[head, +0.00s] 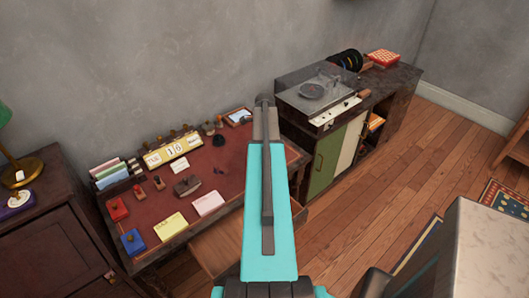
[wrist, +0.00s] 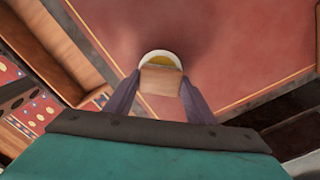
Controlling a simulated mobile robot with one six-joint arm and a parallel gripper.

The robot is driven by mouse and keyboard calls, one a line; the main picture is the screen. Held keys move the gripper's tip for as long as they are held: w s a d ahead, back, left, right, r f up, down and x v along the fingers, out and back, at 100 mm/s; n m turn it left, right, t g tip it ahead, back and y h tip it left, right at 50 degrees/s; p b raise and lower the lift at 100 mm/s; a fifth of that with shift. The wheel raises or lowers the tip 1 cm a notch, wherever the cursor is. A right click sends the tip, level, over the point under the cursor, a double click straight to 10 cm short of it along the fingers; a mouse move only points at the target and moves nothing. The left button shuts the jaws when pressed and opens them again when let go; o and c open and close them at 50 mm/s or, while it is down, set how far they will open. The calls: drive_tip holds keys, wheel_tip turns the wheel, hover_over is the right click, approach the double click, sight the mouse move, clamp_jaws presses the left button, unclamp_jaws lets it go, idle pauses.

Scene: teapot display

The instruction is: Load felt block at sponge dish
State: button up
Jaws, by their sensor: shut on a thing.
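In the wrist view my gripper (wrist: 161,80) is shut on a brown block (wrist: 160,82), which I take as the felt block. Its two dark fingers press on the block's left and right sides. A round dish with a pale rim (wrist: 146,57) and a yellow inside shows just beyond the block, on the red desk top, and I take it as the sponge dish. The block covers the dish's near part. I cannot tell whether the block touches the dish. In the head view my arm hides the gripper, block and dish.
The red-topped desk (head: 150,205) holds red (head: 117,209) and blue (head: 133,242) pads, note pads, several stamps and a yellow calendar (head: 172,150). An open drawer (head: 215,245) juts from its front. A turntable (head: 318,92) stands on the cabinet at right.

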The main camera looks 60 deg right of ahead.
drive_tip(key=shift+f, duration=0.5)
idle(1.1)
drive_tip(key=shift+f, duration=0.1)
idle(1.3)
drive_tip(key=shift+r+p, duration=1.7)
drive_tip(key=shift+r, duration=1.85)
